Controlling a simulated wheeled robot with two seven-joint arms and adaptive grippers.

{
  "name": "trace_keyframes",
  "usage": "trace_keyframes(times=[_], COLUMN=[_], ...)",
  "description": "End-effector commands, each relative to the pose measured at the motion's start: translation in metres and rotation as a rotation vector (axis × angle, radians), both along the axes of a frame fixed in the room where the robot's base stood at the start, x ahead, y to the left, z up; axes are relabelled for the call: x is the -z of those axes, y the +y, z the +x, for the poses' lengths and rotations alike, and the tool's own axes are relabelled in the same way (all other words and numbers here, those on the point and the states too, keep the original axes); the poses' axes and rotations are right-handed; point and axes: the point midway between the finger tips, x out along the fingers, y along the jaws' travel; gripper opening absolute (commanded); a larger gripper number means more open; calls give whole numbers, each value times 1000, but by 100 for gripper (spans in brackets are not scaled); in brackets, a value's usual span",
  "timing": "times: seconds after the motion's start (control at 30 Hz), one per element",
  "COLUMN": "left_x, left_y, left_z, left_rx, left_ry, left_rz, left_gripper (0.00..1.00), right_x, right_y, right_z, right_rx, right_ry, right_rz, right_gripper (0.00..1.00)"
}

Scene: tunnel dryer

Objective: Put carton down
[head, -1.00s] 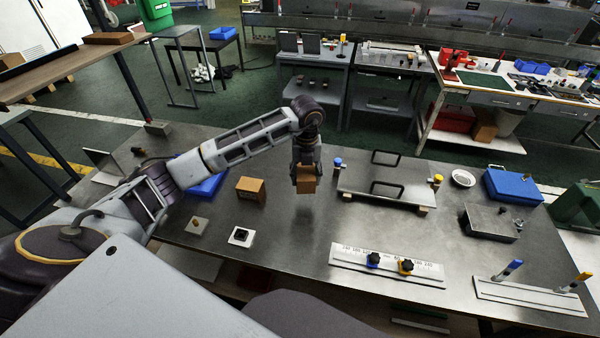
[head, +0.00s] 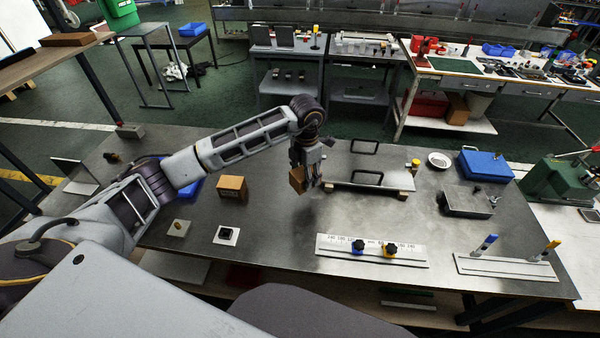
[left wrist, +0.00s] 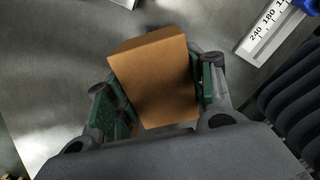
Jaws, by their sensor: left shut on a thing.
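My left gripper (head: 306,177) is shut on a small brown carton (head: 297,180) and holds it over the grey metal table (head: 270,245). In the left wrist view the carton (left wrist: 155,80) sits between the green-padded fingers, a little tilted in the picture. I cannot tell exactly how high its underside is above the table. A second brown carton (head: 231,188) stands on the table to the left of the gripper. My right gripper is not in view.
A plate with two black handles (head: 368,182) lies right of the gripper. A ruler fixture with two knobs (head: 372,250) lies in front. The table between is bare.

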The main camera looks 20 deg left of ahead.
Motion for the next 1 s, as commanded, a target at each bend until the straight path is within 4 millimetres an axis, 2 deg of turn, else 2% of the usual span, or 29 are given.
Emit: trace_keyframes(times=[1.0], left_x=[2], left_y=[-61], left_z=[-4], left_rx=[1123], left_ry=[-2], left_rz=[0], left_gripper=[21], right_x=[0], right_y=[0], right_z=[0], right_rx=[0], right_ry=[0], right_rz=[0], right_gripper=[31])
